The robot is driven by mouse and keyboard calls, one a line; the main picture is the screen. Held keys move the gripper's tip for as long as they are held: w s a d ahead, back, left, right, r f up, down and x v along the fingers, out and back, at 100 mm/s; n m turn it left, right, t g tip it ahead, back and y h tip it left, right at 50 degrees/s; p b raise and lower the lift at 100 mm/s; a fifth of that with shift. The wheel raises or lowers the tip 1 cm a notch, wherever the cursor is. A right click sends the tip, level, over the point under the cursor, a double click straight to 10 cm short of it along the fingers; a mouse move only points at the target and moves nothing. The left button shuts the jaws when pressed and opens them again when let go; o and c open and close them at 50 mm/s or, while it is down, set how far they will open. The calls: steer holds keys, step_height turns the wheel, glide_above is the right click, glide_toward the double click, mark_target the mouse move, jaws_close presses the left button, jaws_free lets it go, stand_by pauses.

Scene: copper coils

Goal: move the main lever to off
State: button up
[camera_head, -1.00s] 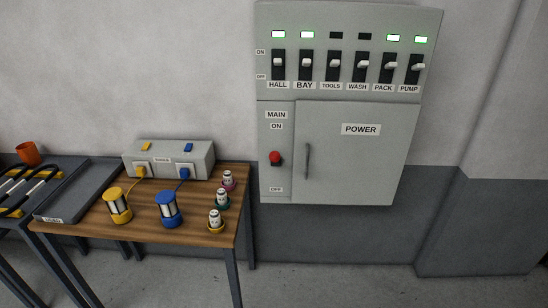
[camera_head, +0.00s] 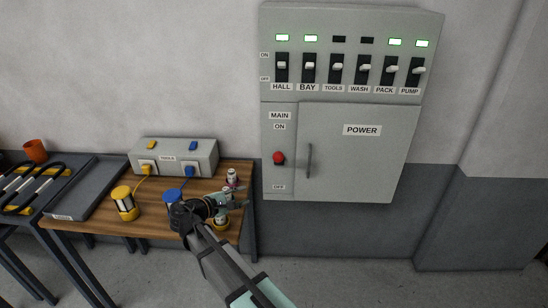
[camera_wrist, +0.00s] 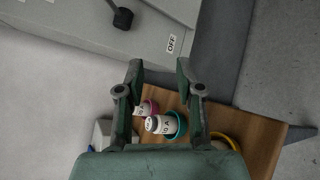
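The main lever (camera_head: 279,158) has a red knob and sits on the left strip of the grey power cabinet (camera_head: 350,180), between the ON label (camera_head: 279,127) above and the OFF label (camera_head: 278,187) below. My gripper (camera_head: 238,198) is left of and below the lever, over the right end of the wooden table, apart from the cabinet. In the wrist view my gripper (camera_wrist: 160,78) is open, with nothing between its fingertips. The OFF label (camera_wrist: 171,43) shows beyond them, with a dark knob on a stem (camera_wrist: 123,18) at upper left.
The cabinet door has a vertical handle (camera_head: 309,160). The floor before the cabinet is clear.

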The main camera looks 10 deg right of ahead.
mark_target(278, 158)
step_height(278, 158, up, 7)
steer(key=n+t+h, duration=0.1)
steer(key=n+h, duration=0.2)
steer(key=p+x, duration=0.1)
steer(key=x, duration=0.5)
steer(key=p+x, duration=0.2)
steer(key=x, duration=0.4)
steer(key=p+x, duration=0.1)
steer(key=x, duration=0.5)
steer(key=shift+w+a+p, duration=0.2)
steer(key=shift+w+p, duration=0.1)
steer(key=shift+p, duration=0.1)
jaws_close()
